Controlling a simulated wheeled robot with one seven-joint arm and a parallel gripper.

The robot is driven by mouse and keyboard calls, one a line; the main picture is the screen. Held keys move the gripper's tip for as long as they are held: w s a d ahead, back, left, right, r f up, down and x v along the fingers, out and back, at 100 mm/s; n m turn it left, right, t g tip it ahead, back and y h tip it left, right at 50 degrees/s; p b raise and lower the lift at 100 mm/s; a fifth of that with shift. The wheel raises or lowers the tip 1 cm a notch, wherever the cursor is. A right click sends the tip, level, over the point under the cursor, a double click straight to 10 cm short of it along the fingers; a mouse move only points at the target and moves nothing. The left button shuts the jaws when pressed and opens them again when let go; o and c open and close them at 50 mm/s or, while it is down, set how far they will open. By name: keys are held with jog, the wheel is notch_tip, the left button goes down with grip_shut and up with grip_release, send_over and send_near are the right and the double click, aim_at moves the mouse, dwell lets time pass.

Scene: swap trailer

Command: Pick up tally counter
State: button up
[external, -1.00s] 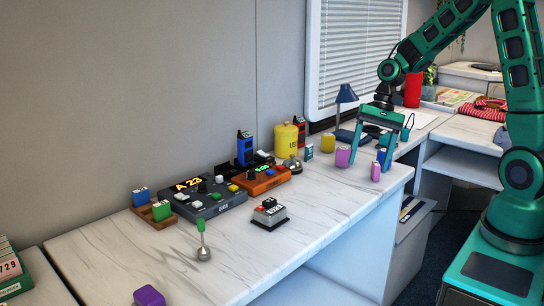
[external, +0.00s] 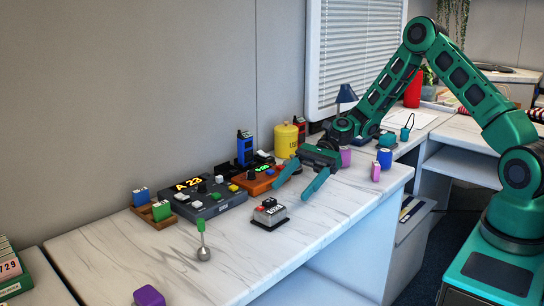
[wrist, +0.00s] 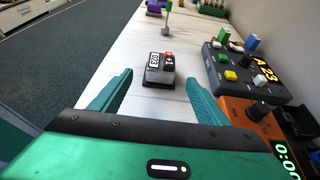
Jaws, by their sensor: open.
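The tally counter (external: 269,212) is a small grey box with a dark base, a white number window and a red button. It sits on the white marble-look counter. In the wrist view the tally counter (wrist: 159,70) lies ahead, between and a little beyond the fingertips. My gripper (external: 294,188) is open and empty, to the right of the tally counter in the external view and apart from it. Its teal fingers also show in the wrist view (wrist: 158,82), spread wide.
An orange timer box (external: 262,179) and a grey button console (external: 207,198) stand close behind the tally counter. The counter's front side (external: 310,226) is clear.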

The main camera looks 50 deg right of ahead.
aim_at(270, 207)
jog(key=x, duration=0.5)
jog(key=shift+a, duration=0.1)
jog(key=shift+r+x, duration=0.15)
jog(key=shift+x, duration=1.1)
jog(key=shift+r+x, duration=0.2)
jog(key=shift+x, duration=1.1)
jog(key=shift+w+a, duration=0.1)
jog(key=c, duration=1.2)
jog(key=shift+c, duration=1.4)
jog(key=shift+r, duration=0.15)
